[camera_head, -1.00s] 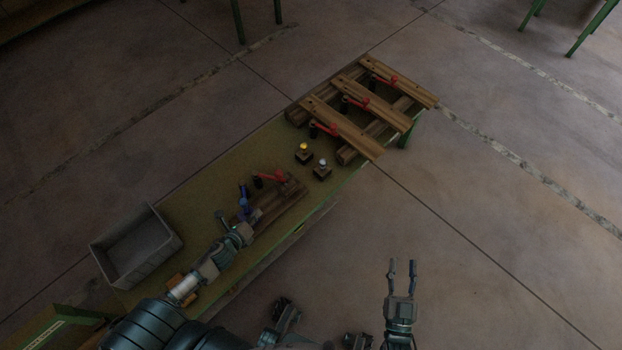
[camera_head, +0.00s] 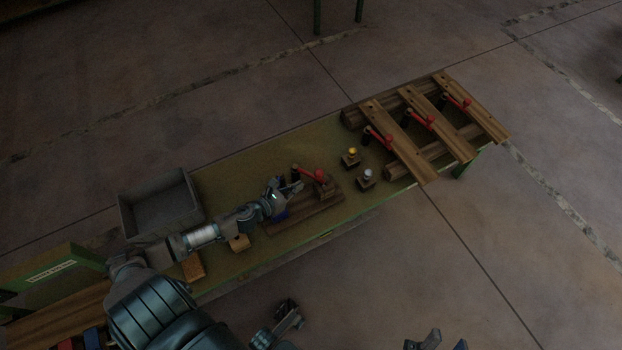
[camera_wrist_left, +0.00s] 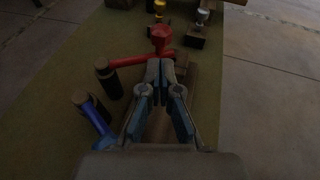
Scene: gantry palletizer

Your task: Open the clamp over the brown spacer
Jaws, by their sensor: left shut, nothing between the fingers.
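A red-handled clamp (camera_head: 312,174) has its lever lying toward a brown block (camera_head: 326,187) at the end of a wooden beam (camera_head: 305,218) on the bench. The brown block is probably the spacer. In the left wrist view the red lever (camera_wrist_left: 130,60) runs across, just beyond my fingertips, to a red knob, and the block (camera_wrist_left: 181,64) shows partly behind them. My left gripper (camera_head: 292,186) is shut and empty, close to the clamp; its fingers (camera_wrist_left: 160,68) show in the wrist view. Contact with the lever cannot be told. My right gripper (camera_head: 447,343) is open, low in the head view, off the bench.
A blue-handled clamp (camera_wrist_left: 97,120) stands left of my left fingers. A grey bin (camera_head: 160,205) sits on the bench's left part. Yellow-topped (camera_head: 351,155) and white-topped (camera_head: 367,177) posts stand beyond the brown block. Planks with red clamps (camera_head: 418,120) fill the far end.

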